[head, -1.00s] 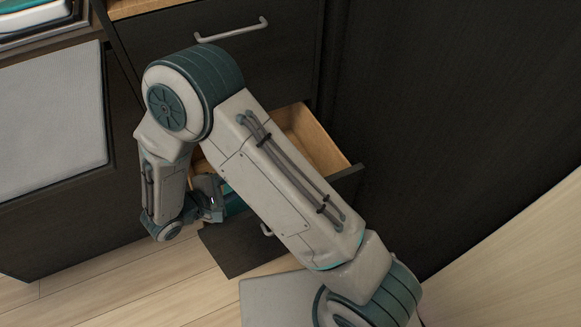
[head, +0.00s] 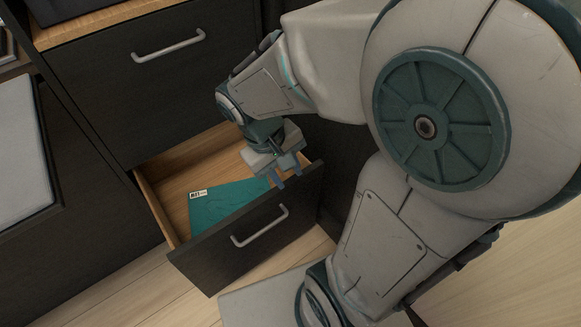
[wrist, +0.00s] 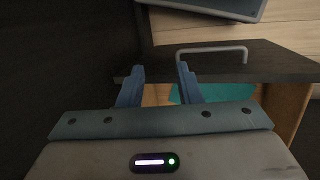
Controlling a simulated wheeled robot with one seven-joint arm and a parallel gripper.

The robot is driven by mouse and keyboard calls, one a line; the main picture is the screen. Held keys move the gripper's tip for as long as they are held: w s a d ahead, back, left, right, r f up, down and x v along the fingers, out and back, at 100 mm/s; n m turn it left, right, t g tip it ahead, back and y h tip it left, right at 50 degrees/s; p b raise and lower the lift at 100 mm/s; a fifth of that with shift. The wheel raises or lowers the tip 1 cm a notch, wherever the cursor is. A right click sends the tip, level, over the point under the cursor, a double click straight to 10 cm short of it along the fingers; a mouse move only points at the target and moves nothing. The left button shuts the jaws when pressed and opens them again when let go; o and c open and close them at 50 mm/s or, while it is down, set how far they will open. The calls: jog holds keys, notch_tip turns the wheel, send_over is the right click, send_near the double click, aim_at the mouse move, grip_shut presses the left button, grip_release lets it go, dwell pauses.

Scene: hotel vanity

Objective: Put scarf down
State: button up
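The teal scarf (head: 225,200), flat and folded with a small white label, lies on the wooden floor of the open lower drawer (head: 215,268). Its right end is close to or behind my gripper in the head view. My gripper (head: 285,175) is over the drawer's right end, near the front panel, with its fingers apart and nothing between them. In the wrist view, my gripper (wrist: 160,72) shows two separated fingers, with part of the scarf (wrist: 225,92) visible beyond the right finger.
The drawer's front has a grey handle (head: 260,226). A closed drawer (head: 150,85) with a handle sits above it. A dark panel with a grey pad (head: 20,150) is at the left.

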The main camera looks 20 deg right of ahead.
jog(key=s+r+m+t+y, duration=0.1)
jog(key=r+m+t+y, duration=0.1)
jog(key=r+y, duration=0.1)
jog(key=shift+s+d, duration=0.15)
jog(key=shift+s, duration=0.25)
jog(key=shift+f, duration=0.1)
dwell(0.9)
